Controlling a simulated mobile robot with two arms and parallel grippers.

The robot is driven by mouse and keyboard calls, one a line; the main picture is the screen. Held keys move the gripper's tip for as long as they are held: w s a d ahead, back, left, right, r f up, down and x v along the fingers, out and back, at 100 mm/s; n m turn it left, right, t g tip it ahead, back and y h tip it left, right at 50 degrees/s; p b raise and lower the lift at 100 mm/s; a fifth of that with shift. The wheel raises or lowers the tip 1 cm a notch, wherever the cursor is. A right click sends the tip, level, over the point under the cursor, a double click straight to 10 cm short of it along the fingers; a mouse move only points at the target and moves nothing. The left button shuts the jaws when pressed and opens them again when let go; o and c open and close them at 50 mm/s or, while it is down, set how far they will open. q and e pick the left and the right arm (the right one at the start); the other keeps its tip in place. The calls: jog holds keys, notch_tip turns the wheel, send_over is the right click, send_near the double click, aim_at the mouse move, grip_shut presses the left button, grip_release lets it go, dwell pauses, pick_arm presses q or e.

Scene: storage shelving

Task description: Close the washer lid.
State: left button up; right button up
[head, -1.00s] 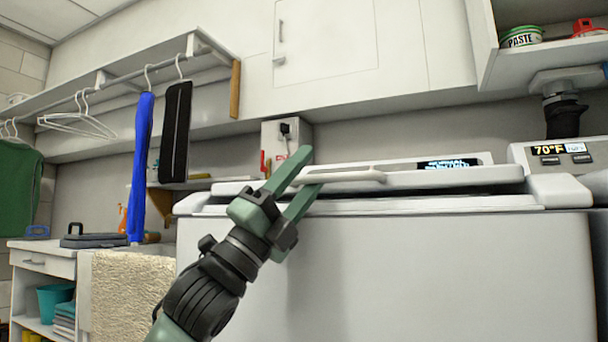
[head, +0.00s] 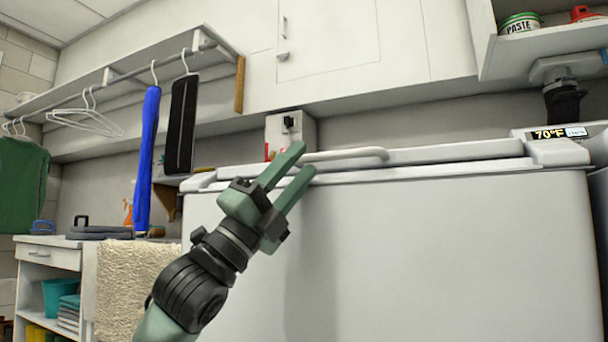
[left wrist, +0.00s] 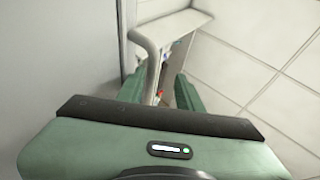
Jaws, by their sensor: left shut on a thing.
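The white washer (head: 430,240) stands at the right in the head view. Its lid (head: 450,153) lies low and nearly level on the body, with no wide gap showing along the front. A pale bar handle (head: 350,154) runs along the lid's front. My left gripper (head: 303,160) is shut on the handle's left part, one green finger above and one below. In the left wrist view the bent handle (left wrist: 152,65) passes between the fingers of the gripper (left wrist: 162,88). My right gripper is not in view.
A shelf with a paste tin (head: 520,23) hangs at the upper right. The space before the washer is clear.

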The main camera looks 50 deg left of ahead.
pick_arm(q)
jog(key=shift+w+a+f+b+v, duration=0.1)
jog(key=shift+b+v, duration=0.1)
jog(key=shift+v, duration=0.55)
jog(key=shift+w+a+f+b+v, duration=0.1)
jog(key=shift+b+v, duration=0.15)
jog(key=shift+v, duration=0.45)
jog(key=shift+w+a+f+b+v, duration=0.1)
jog(key=shift+w+b+v, duration=0.1)
jog(key=shift+v, duration=0.55)
jog(key=shift+s, duration=0.1)
